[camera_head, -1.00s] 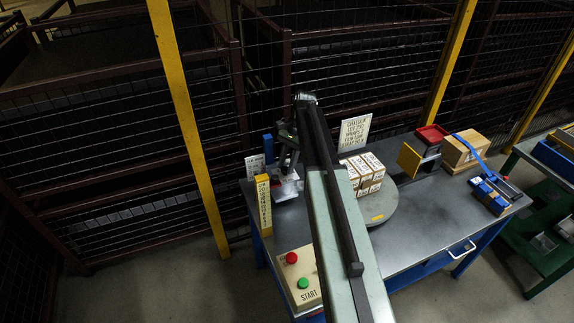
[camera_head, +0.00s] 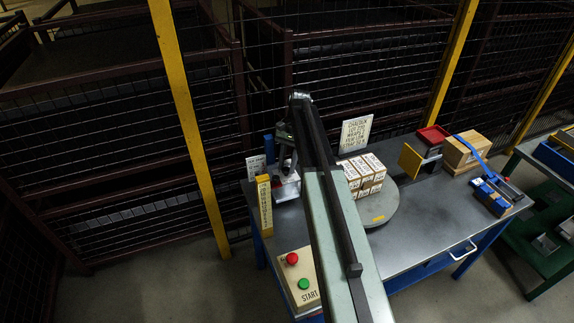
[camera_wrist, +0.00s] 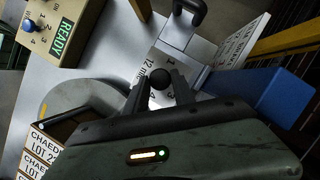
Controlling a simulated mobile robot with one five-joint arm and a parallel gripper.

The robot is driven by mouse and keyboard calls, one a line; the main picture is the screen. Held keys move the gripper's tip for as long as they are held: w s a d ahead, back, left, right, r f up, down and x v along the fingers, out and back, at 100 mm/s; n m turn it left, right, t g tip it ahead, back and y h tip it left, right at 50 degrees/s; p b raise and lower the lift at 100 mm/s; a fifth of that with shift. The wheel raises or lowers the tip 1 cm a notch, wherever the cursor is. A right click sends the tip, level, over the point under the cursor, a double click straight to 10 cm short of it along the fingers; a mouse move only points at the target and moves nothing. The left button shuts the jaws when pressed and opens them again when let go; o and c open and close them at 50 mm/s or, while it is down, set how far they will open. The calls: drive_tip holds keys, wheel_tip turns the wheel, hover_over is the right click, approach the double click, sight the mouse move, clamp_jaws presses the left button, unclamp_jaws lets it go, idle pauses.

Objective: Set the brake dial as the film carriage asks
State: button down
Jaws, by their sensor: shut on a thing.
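My gripper (camera_wrist: 160,88) is shut on a small black round knob (camera_wrist: 160,77) above a pale plate (camera_wrist: 152,62) marked "12 mm" and a few digits. The markings are partly covered by the fingers, so the setting cannot be read. I cannot tell for certain whether this knob is the brake dial. In the head view my gripper (camera_head: 287,158) is beside the blue mast (camera_head: 269,149), mostly behind my arm. The mast also shows as a blue block in the wrist view (camera_wrist: 262,92). A printed white card (camera_head: 355,134) stands behind the cartons; its text is too small to read surely.
Stacked cartons (camera_head: 372,168) stand on a grey turntable (camera_head: 398,212). A box with red and green buttons (camera_head: 297,272) is at the front. A tan panel (camera_wrist: 65,12) has a blue knob and a "READY" label. A yellow scale post (camera_head: 264,203) stands left. Mesh fencing is behind.

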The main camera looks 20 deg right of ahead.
drive_tip(key=c, duration=1.1)
unclamp_jaws()
drive_tip(key=shift+o, duration=0.2)
drive_tip(key=p+v, duration=0.7)
drive_tip(key=shift+r, duration=0.35)
drive_tip(key=shift+w+d, duration=0.1)
